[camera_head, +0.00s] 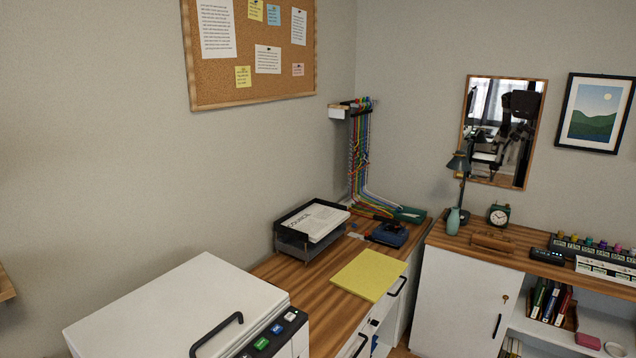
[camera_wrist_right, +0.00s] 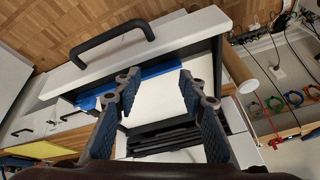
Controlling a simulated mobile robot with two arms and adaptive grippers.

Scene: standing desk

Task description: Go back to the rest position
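My right gripper (camera_wrist_right: 158,86) shows in the right wrist view. Its two fingers are spread well apart with nothing between them. They are over or in front of a pulled-out drawer (camera_wrist_right: 140,52) with a dark bar handle (camera_wrist_right: 110,38). Inside the drawer are something white (camera_wrist_right: 160,103), something blue (camera_wrist_right: 155,71) and dark items (camera_wrist_right: 165,138). I cannot tell how far the fingertips are above the contents. Neither gripper shows in the head view, and my left gripper is in no view.
In the head view, a white machine (camera_head: 175,305) stands at the front left. The wooden desk holds a paper tray (camera_head: 312,226), a yellow pad (camera_head: 369,274) and a blue device (camera_head: 390,234). Coloured cables (camera_head: 358,160) hang on the wall. A lamp (camera_head: 459,167) stands at the right.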

